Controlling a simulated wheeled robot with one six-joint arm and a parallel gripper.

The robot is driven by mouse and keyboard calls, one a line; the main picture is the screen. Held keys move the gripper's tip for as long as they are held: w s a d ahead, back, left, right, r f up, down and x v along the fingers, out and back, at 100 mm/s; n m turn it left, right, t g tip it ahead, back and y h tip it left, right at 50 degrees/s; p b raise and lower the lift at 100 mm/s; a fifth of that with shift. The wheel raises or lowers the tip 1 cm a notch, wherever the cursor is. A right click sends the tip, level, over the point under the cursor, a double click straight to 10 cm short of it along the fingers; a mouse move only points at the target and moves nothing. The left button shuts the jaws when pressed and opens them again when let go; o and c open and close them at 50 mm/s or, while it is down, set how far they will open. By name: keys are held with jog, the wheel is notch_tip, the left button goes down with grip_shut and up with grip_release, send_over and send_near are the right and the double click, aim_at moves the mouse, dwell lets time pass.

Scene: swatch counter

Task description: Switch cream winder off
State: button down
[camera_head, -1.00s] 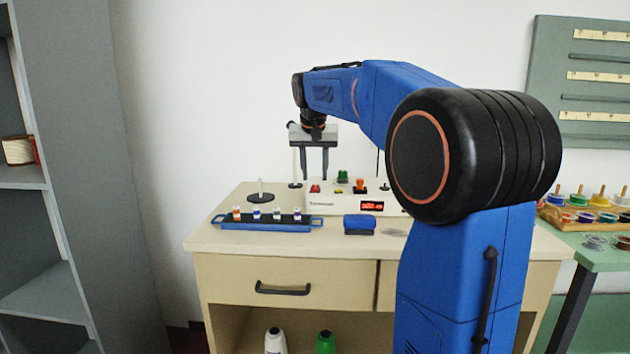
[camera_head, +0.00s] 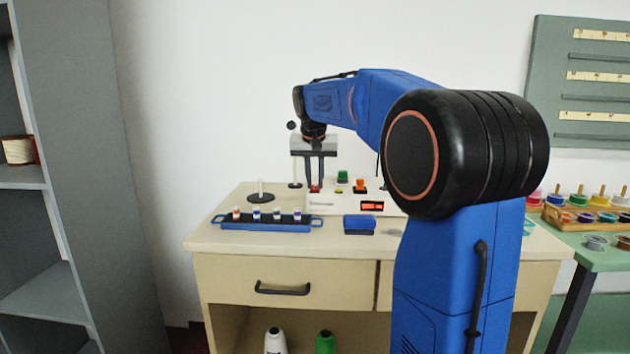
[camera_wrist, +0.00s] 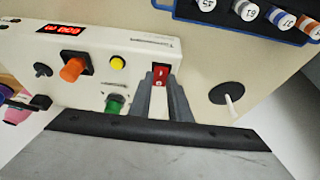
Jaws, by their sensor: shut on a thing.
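The cream winder (camera_head: 342,208) stands on the counter, with a lit red display (camera_head: 372,206). In the wrist view its body (camera_wrist: 110,38) fills the upper left, tilted. Its red rocker switch (camera_wrist: 161,74) sits near one end of the panel; it also shows small in the head view (camera_head: 314,189). My gripper (camera_head: 314,183) is down at that end of the winder. In the wrist view my gripper (camera_wrist: 161,88) has its two grey fingers close together at the red switch, one on either side, shut on it. The fingertips hide part of the switch's surround.
An orange knob (camera_wrist: 72,69), a yellow button (camera_wrist: 117,62) and a green button (camera_wrist: 114,104) share the panel. A blue rack of small spools (camera_head: 262,224) and a blue block (camera_head: 359,224) stand in front. A spindle on a black disc (camera_head: 260,197) stands left.

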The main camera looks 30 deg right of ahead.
jog(key=shift+w+d+r+g+y, duration=0.1)
jog(key=shift+w+d+g+y, duration=0.1)
jog(key=shift+g+y, duration=0.3)
jog(key=shift+w+d+g+y, duration=0.1)
jog(key=shift+w+g+y, duration=0.15)
jog(key=shift+g, duration=0.35)
jog(key=shift+s, duration=0.1)
jog(key=c, duration=1.6)
grip_release()
jog(key=shift+c, duration=0.2)
notch_tip(320, 180, up, 17)
jog(key=s+a, duration=0.1)
jog(key=s, duration=0.1)
jog(key=shift+a+r, duration=0.15)
jog(key=shift+a, duration=0.1)
